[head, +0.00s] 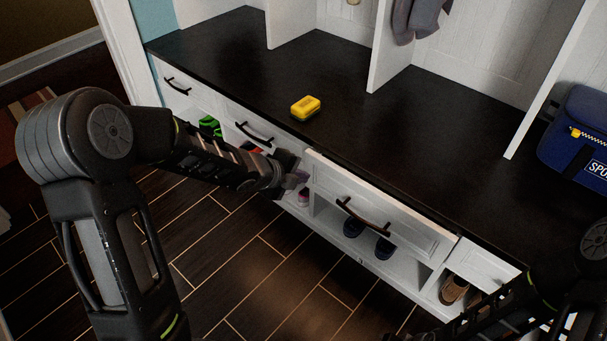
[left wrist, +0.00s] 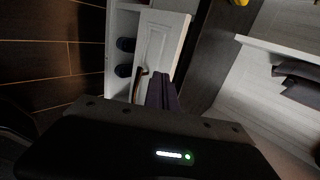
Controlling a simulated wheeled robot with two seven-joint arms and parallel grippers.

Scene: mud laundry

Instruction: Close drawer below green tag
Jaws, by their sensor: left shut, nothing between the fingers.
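A white drawer (head: 385,213) with a dark curved handle (head: 362,216) stands pulled out from the bench front. I cannot make out a green tag in either view. My left gripper (head: 293,181) is shut and empty, by the left end of this drawer's front; I cannot tell whether it touches. In the left wrist view the shut fingers (left wrist: 163,92) are beside the drawer front (left wrist: 162,50) and its handle (left wrist: 139,86). My right arm shows at the lower right of the head view; its gripper end is at the bottom edge and unclear.
Two other drawers (head: 184,92) (head: 251,128) to the left look shut. The dark bench top (head: 430,120) holds a yellow box (head: 305,108) and a blue bag (head: 575,140). Shoes (head: 353,228) stand in the open cubbies below. The wooden floor in front is clear.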

